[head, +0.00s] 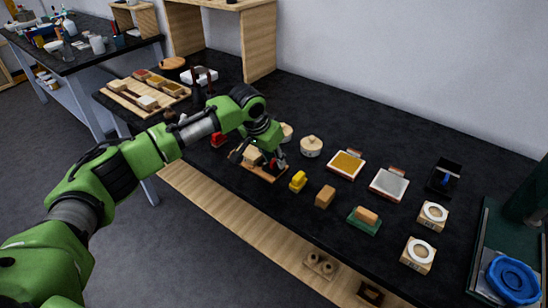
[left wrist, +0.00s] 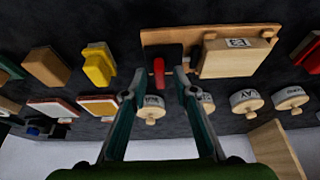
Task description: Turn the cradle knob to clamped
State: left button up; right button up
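The cradle is a wooden board (head: 268,175) near the front edge of the black bench, below my left gripper in the head view. In the left wrist view the board (left wrist: 172,37) carries a pale wooden block (left wrist: 233,58) with a printed label and a black plate. The red knob (left wrist: 158,72) is a narrow lever on the black plate. My left gripper (left wrist: 158,84) is open, its fingertips on either side of the red knob with gaps showing. In the head view the left gripper (head: 271,162) partly hides the cradle. My right gripper is not in view.
A yellow block (head: 298,181), a wooden block (head: 325,196) and a green-based block (head: 364,220) stand right of the cradle. Round lidded pots (head: 311,146) stand behind it. Shallow trays (head: 389,184) lie farther right. A red item (head: 218,139) is just left.

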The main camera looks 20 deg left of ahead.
pick_arm(q)
grip_shut()
